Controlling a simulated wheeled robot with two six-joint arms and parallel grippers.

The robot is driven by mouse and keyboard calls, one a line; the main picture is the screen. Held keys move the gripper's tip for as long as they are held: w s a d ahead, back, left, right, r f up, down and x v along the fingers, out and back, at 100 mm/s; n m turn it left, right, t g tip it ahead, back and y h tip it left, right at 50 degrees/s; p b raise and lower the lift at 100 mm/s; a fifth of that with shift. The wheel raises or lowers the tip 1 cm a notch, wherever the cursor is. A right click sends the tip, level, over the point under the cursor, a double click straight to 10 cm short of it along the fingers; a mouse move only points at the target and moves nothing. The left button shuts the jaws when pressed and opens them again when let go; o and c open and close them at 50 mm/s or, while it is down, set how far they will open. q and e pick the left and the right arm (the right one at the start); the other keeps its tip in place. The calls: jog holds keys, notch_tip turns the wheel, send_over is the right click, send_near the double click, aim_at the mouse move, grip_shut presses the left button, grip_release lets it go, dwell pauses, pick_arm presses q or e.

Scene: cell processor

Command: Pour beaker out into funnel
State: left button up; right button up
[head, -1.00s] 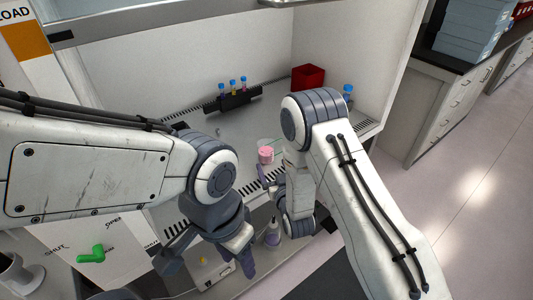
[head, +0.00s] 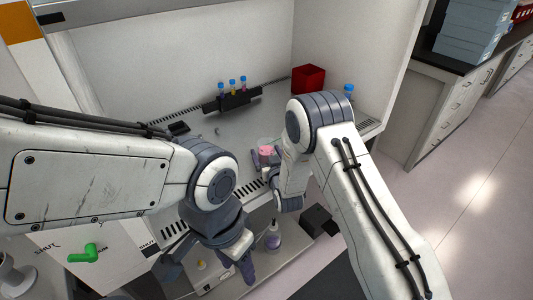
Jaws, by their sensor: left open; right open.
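The beaker (head: 265,150) is a small clear vessel with pink contents, standing on the work surface inside the cabinet. My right gripper (head: 264,158) is open at the beaker, with a finger just left of it; the far finger is partly hidden by the wrist, and I cannot tell whether they touch it. A clear narrow-necked vessel with purple contents (head: 273,240) stands on the lower ledge in front of the cabinet. I cannot make out a separate funnel. My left gripper (head: 208,264) is open and empty, low and left of this vessel.
A black rack (head: 232,99) with blue-capped tubes stands at the back. A red bin (head: 308,78) is at the back right, with another blue-capped tube (head: 348,90) nearby. A black box (head: 318,221) sits right of the purple vessel. A green handle (head: 83,253) is at lower left.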

aim_at(268, 150)
grip_shut()
jog(key=shift+r+p, duration=0.75)
jog(key=shift+r, duration=0.8)
